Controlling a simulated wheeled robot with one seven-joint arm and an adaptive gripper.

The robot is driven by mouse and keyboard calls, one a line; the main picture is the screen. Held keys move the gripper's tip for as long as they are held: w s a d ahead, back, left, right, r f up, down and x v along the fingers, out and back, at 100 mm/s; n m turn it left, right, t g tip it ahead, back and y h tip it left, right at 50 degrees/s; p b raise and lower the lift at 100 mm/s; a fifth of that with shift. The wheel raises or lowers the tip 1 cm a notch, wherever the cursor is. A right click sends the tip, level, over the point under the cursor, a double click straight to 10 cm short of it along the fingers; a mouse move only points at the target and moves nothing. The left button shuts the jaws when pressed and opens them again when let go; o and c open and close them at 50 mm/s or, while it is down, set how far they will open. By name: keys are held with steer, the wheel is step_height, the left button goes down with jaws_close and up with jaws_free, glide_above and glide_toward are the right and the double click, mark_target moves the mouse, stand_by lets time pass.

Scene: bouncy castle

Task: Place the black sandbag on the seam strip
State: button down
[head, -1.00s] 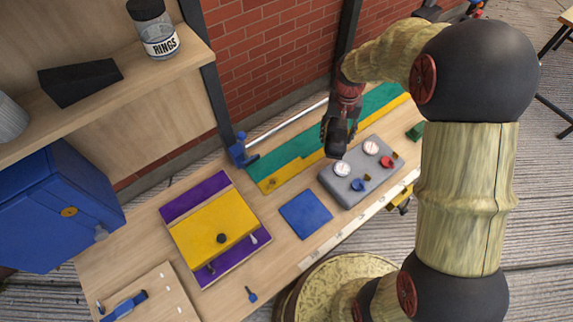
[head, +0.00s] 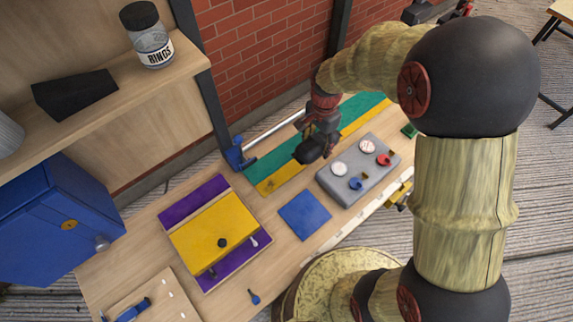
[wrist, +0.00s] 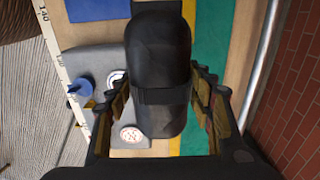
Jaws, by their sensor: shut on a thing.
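My gripper (head: 318,138) is shut on the black sandbag (head: 308,153). In the wrist view, the sandbag (wrist: 158,65) is a dark rounded bag with a band across it, lying between the two fingers of my gripper (wrist: 165,105). The green and yellow strip, which looks like the seam strip (head: 268,170), runs along the back of the wooden bench. In the head view, the sandbag overlaps the strip's middle. In the wrist view, the strip (wrist: 208,50) shows behind and right of the bag. I cannot tell the height of the gap beneath the bag.
A grey gauge block (head: 345,190) stands right of the strip, with a blue square (head: 305,215) in front. A metal rail with a blue clamp (head: 237,155) borders the back. A purple and yellow panel (head: 215,235) lies left. A shelf (head: 110,105) overhangs the left.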

mark_target(287, 169)
steer(key=a+f, duration=0.1)
steer(key=a, duration=0.2)
steer(key=a+f+b, duration=0.1)
steer(key=a, duration=0.1)
steer(key=shift+a+f, duration=0.2)
steer(key=shift+f, duration=0.1)
steer(key=a+f, duration=0.1)
steer(key=a+f+b, duration=0.1)
steer(key=f, duration=0.1)
steer(key=shift+w+a+f, duration=0.1)
steer(key=shift+a+f, duration=0.15)
steer(key=shift+a, duration=0.1)
steer(key=shift+a+f, duration=0.65)
steer(key=shift+f, duration=0.05)
steer(key=shift+a+f+b, duration=0.2)
steer(key=shift+f+b, duration=0.7)
steer(key=shift+f, duration=0.8)
steer(key=shift+f, duration=0.15)
steer(key=c, duration=0.8)
jaws_free()
steer(key=shift+o, duration=0.2)
